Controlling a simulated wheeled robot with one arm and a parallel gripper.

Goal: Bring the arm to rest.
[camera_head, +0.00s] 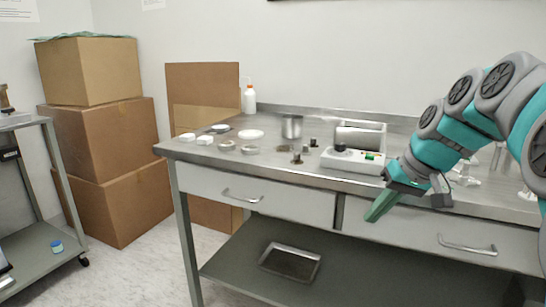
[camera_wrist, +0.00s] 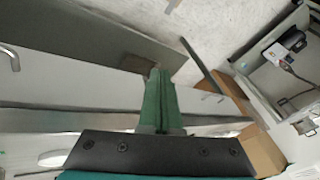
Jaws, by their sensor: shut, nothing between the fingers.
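My arm, teal and grey, reaches in from the right of the head view. My gripper (camera_head: 381,206) has green fingers and is shut and empty. It points down and to the left, in front of the front edge of the steel table (camera_head: 300,174), by the drawers. In the wrist view my gripper (camera_wrist: 159,88) shows its green fingers pressed together, with nothing between them. I cannot tell how far the fingertips are from the drawer fronts.
The table carries a white device (camera_head: 352,160), a steel cup (camera_head: 291,127), several small dishes and a bottle (camera_head: 249,99). A tray (camera_head: 290,262) lies on the lower shelf. Cardboard boxes (camera_head: 112,140) are stacked at left, beside a cart (camera_head: 40,250). Floor between cart and table is clear.

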